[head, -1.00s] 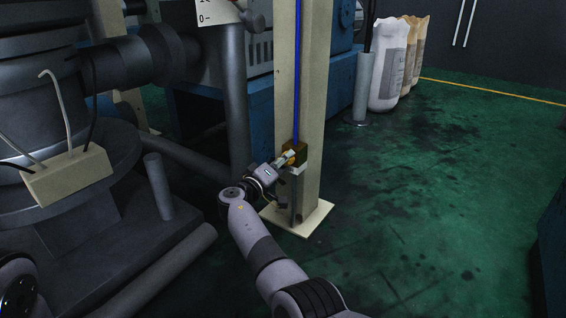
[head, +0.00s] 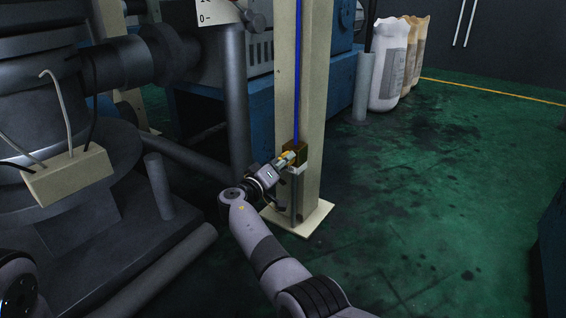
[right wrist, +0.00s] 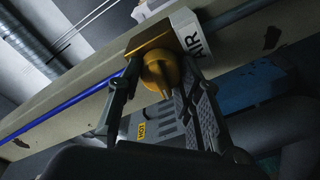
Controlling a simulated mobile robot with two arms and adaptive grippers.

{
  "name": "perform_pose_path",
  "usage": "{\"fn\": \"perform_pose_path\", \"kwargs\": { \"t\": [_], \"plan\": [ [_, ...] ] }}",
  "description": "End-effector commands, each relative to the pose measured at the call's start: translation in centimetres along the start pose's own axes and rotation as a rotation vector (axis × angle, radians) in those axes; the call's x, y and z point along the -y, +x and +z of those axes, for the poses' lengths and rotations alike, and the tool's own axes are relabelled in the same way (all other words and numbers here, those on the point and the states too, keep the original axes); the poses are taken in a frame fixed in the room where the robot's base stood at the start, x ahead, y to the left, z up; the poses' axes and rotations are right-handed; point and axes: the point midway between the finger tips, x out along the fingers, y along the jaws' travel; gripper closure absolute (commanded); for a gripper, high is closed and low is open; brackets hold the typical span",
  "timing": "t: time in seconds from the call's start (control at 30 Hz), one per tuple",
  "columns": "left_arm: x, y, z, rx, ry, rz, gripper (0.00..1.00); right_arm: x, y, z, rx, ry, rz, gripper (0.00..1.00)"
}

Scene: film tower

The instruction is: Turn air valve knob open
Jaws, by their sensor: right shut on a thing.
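The air valve is a brass block with a round yellow knob (right wrist: 160,72), fixed to a beige post (head: 303,100). A white AIR label (right wrist: 192,38) sits beside it in the right wrist view. A blue air line (head: 297,70) runs up the post to the valve. My right gripper (right wrist: 152,88) is at the valve, its two fingers on either side of the knob, shut on it. In the head view my right gripper (head: 287,158) covers most of the knob. My left gripper is out of view; only part of my left arm shows at the lower left.
Large dark machinery with a beige box (head: 68,175) and cables stands to the left. A blue machine base (head: 262,105) is behind the post. Pale sacks (head: 392,65) stand at the back right. Green floor (head: 420,200) to the right is clear.

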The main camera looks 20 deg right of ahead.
Motion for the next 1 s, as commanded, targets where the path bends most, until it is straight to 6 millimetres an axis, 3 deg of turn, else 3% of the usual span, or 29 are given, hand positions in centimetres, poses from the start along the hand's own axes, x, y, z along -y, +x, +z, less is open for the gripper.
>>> {"fn": "perform_pose_path", "kwargs": {
  "t": [1.0],
  "plan": [
    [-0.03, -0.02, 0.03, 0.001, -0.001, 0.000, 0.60, -0.03, 0.09, 0.12, -0.036, 0.945, 0.053, 0.95]
  ]
}}
